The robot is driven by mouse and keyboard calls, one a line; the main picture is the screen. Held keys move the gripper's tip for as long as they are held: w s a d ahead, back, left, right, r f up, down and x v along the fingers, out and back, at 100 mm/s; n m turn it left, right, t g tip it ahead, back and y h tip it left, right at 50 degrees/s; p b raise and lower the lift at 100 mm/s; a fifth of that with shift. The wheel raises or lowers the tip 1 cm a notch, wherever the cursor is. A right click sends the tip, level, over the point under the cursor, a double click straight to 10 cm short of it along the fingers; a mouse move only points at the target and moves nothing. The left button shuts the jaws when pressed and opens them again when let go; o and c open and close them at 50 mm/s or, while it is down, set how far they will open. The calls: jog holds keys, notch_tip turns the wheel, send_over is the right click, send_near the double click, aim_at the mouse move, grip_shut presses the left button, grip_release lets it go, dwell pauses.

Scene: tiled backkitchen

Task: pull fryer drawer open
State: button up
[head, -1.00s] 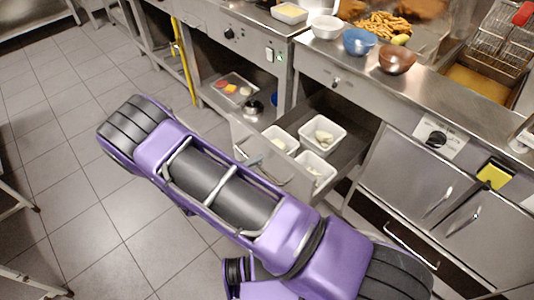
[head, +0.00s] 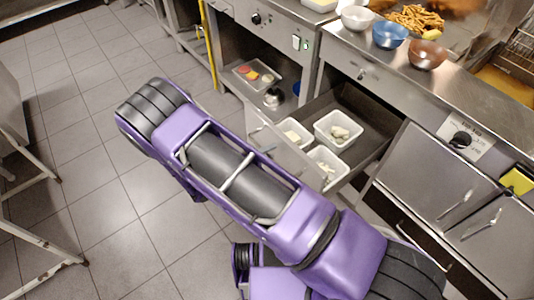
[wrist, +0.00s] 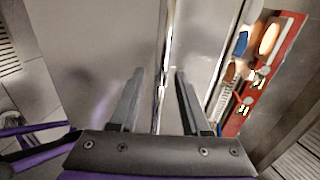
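A steel drawer (head: 361,119) under the counter stands pulled out, with white tubs inside; whether it is the fryer drawer I cannot tell for sure. Its front panel (head: 287,143) is partly behind my arm. My gripper is hidden by my arm in the head view. In the wrist view, my gripper (wrist: 157,75) has its two dark fingers apart, with a thin bright metal edge or bar (wrist: 163,45) running between them. A gap shows beside this bar, so I see no firm grip. A broad steel panel (wrist: 85,60) fills the left of that view.
The fryer (head: 503,85) is at the upper right, above steel doors (head: 435,178). Bowls (head: 390,34) stand on the counter. A shelf tray (head: 253,77) is left of the drawer. A stool frame (head: 40,240) stands at left. Tiled floor (head: 90,140) is clear between.

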jog(key=v, duration=1.7)
jog(key=shift+a, duration=0.25)
jog(key=shift+s, duration=0.1)
